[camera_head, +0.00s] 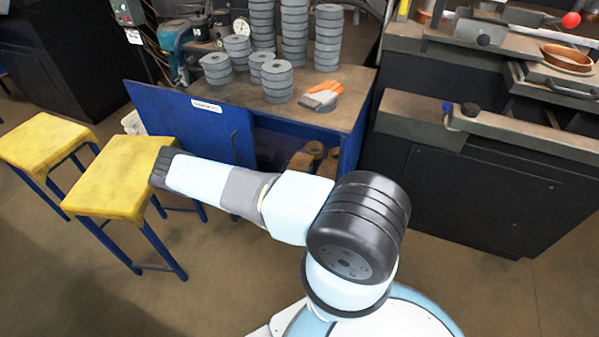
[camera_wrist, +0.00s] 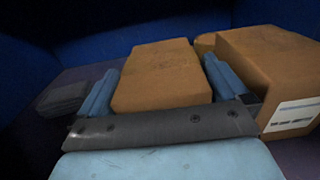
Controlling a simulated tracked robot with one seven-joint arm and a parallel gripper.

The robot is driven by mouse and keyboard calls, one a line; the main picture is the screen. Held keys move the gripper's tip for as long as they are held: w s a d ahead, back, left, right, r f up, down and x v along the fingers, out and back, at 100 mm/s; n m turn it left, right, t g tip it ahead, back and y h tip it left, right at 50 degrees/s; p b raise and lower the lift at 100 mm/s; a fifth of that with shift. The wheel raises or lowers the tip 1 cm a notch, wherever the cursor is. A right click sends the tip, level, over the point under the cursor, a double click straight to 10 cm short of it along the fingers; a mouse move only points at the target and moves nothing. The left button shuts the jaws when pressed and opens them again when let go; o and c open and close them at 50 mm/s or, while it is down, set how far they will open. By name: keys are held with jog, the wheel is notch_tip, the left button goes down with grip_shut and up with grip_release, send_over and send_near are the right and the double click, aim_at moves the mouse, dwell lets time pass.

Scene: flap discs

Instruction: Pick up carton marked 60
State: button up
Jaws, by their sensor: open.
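A plain brown carton (camera_wrist: 163,88) lies between the two blue fingers of my gripper (camera_wrist: 160,70) in the wrist view. The fingers are open, one on each side of it; I cannot tell whether they touch it. A larger brown carton (camera_wrist: 272,72) stands close to the right finger. It has a white label (camera_wrist: 295,115) on its near side, too small to read. No number 60 is legible on either carton. In the head view my arm reaches left and my gripper is hidden.
Dark blue walls enclose the cartons, and a dark grey stack (camera_wrist: 66,95) lies to the left. In the head view, a blue bench (camera_head: 235,135) bears stacks of grey discs (camera_head: 277,80) and an orange-and-grey glove (camera_head: 322,95). Yellow stools (camera_head: 118,180) stand at left.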

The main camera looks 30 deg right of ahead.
jog(key=shift+x, duration=1.05)
jog(key=shift+c, duration=0.3)
jog(key=c, duration=1.3)
jog(key=shift+c, duration=0.5)
jog(key=shift+r, duration=0.15)
